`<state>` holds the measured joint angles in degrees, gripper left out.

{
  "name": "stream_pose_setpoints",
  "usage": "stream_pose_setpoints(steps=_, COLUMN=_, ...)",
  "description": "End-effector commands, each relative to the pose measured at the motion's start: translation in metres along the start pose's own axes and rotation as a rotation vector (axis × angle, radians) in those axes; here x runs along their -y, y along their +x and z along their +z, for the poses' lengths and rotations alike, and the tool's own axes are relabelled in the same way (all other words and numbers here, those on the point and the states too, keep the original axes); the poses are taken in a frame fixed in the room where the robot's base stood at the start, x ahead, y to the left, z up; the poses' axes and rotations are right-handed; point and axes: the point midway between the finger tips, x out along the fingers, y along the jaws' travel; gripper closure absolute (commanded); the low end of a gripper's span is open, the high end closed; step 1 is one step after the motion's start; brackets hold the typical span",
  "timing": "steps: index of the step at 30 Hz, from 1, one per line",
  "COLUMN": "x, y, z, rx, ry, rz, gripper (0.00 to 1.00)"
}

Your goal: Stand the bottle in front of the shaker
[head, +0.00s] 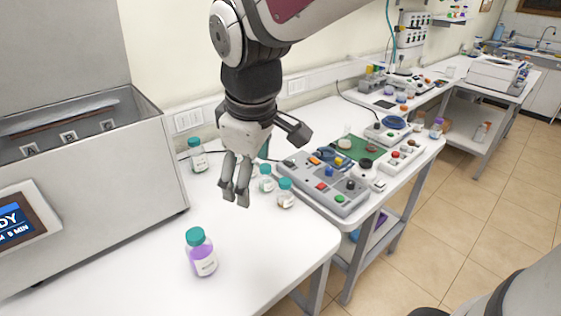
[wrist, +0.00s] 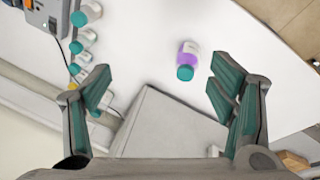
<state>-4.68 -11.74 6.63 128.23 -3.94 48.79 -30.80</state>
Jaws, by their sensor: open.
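A bottle with purple liquid, a white label and a teal cap (head: 201,252) stands upright on the white bench, near its front edge. The large grey machine (head: 115,205) on the left, with raised lid and lit display, appears to be the shaker; the bottle stands apart, to its right. My gripper (head: 237,194) hangs above the bench, behind and to the right of the purple bottle, open and empty. In the wrist view the purple bottle (wrist: 188,59) shows between and beyond the spread fingers (wrist: 160,90), not touched by them. The grey machine (wrist: 165,122) is below it there.
Several clear bottles with teal caps stand behind, such as one by the wall (head: 197,155) and one near my gripper (head: 286,194). A grey control box with coloured buttons (head: 322,185) stands to the right. The bench (head: 265,258) is clear around the purple bottle.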

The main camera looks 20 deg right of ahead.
Motion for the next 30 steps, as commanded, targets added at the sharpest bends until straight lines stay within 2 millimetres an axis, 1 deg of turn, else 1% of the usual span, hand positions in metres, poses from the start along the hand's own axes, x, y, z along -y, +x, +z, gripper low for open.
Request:
stream_pose_setpoints(steps=1, x=0.001, y=-0.014, z=0.015, rx=-0.023, ry=0.085, rz=0.022, gripper=0.23)
stream_pose_setpoints(steps=3, x=0.004, y=-0.029, z=0.035, rx=-0.054, ry=0.211, rz=0.041, gripper=0.23)
stream_pose_setpoints(steps=6, x=0.010, y=-0.046, z=0.062, rx=-0.102, ry=0.387, rz=0.060, gripper=0.23)
stream_pose_setpoints(steps=9, x=0.018, y=-0.057, z=0.085, rx=-0.147, ry=0.544, rz=0.068, gripper=0.23)
stream_pose_setpoints(steps=12, x=0.026, y=-0.063, z=0.102, rx=-0.186, ry=0.661, rz=0.069, gripper=0.23)
stream_pose_setpoints(steps=15, x=0.031, y=-0.066, z=0.112, rx=-0.211, ry=0.736, rz=0.068, gripper=0.23)
stream_pose_setpoints(steps=18, x=0.033, y=-0.067, z=0.116, rx=-0.222, ry=0.772, rz=0.066, gripper=0.23)
stream_pose_setpoints(steps=30, x=0.034, y=-0.067, z=0.117, rx=-0.223, ry=0.778, rz=0.065, gripper=0.23)
